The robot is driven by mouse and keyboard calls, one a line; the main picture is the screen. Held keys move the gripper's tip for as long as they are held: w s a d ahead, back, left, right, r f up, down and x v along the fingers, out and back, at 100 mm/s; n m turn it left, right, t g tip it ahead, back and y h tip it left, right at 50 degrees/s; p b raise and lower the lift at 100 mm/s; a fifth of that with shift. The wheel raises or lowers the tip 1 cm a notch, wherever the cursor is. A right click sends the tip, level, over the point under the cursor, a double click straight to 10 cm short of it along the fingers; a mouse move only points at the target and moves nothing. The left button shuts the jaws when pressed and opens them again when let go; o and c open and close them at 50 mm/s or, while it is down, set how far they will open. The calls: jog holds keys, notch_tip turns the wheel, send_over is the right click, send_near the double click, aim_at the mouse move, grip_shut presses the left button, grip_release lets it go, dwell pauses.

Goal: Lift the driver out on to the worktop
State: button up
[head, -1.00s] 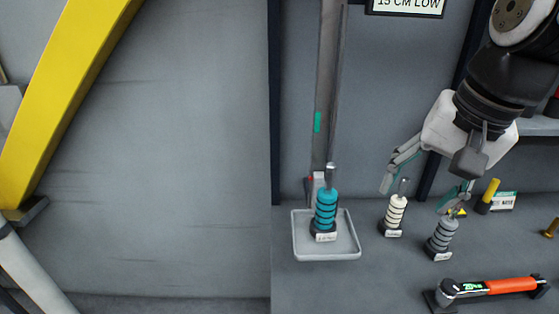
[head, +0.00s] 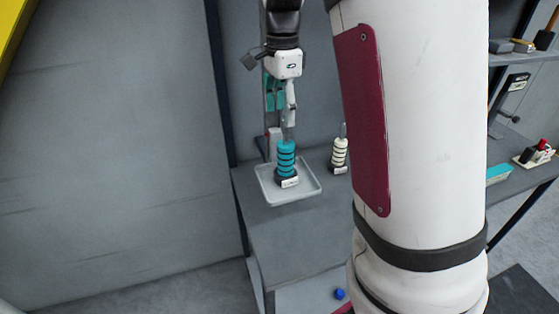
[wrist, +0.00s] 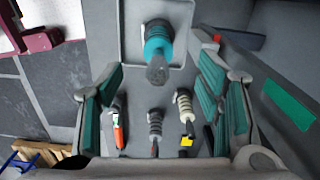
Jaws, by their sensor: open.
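The teal ribbed driver (head: 286,158) stands upright on a dark labelled base in a shallow pale tray (head: 307,193). It also shows in the wrist view (wrist: 158,38), at the top centre, with its grey tip toward the camera. My gripper (head: 285,116) points down over the driver, its fingers close around or just above the driver's upper end in the head view. In the wrist view my gripper (wrist: 160,84) is open with nothing held; the teal driver shows beyond the gap between the fingertips. The worktop (head: 288,238) is bare in front of the tray.
A cream driver (head: 339,153) stands right of the tray. The wrist view also shows a grey driver (wrist: 155,125) and an orange-handled tool (wrist: 118,130). My arm hides the worktop's middle in the head view. A dark post (head: 218,85) rises behind left.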

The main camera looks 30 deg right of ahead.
aim_at(286, 144)
notch_tip(286, 144, down, 5)
jog(key=f, duration=0.1)
jog(key=f+p, duration=0.1)
jog(key=f, duration=0.1)
jog(key=d+f, duration=0.1)
jog(key=shift+s+f, duration=0.25)
jog(key=shift+f, duration=0.45)
jog(key=shift+w, duration=0.1)
grip_shut()
